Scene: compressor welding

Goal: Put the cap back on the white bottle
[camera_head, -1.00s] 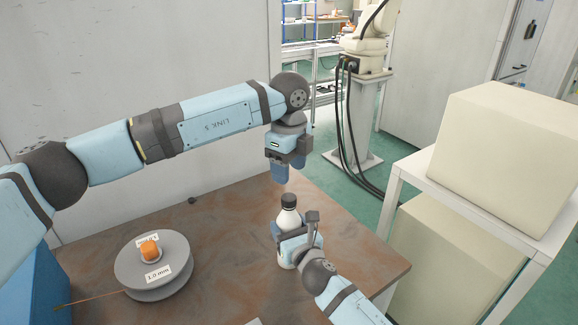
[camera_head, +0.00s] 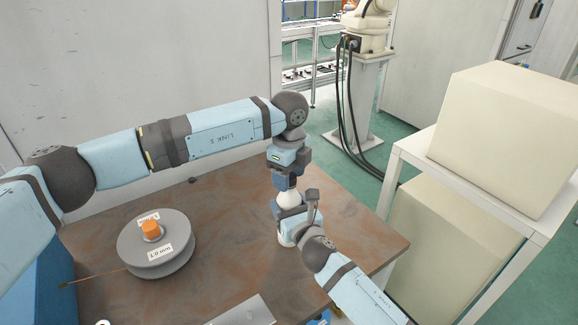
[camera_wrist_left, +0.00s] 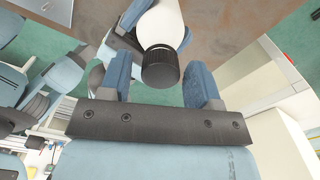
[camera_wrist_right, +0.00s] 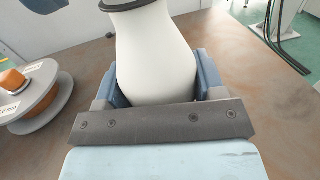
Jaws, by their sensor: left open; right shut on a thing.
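The white bottle (camera_head: 290,199) stands upright on the brown table. My right gripper (camera_head: 290,215) is shut around its body, and the right wrist view shows the bottle (camera_wrist_right: 155,55) between the fingers. The black ribbed cap (camera_wrist_left: 160,68) sits on the bottle's top in the left wrist view; how tightly it is seated cannot be told. My left gripper (camera_head: 285,183) points down over the bottle. Its fingers are open on either side of the cap, with gaps visible. In the head view the left fingers hide the cap.
A grey wire spool (camera_head: 128,240) with an orange centre lies on the table (camera_head: 220,215) at left. A flat grey plate (camera_head: 245,312) is at the front edge. A white stand (camera_head: 480,200) with cream boxes is at right.

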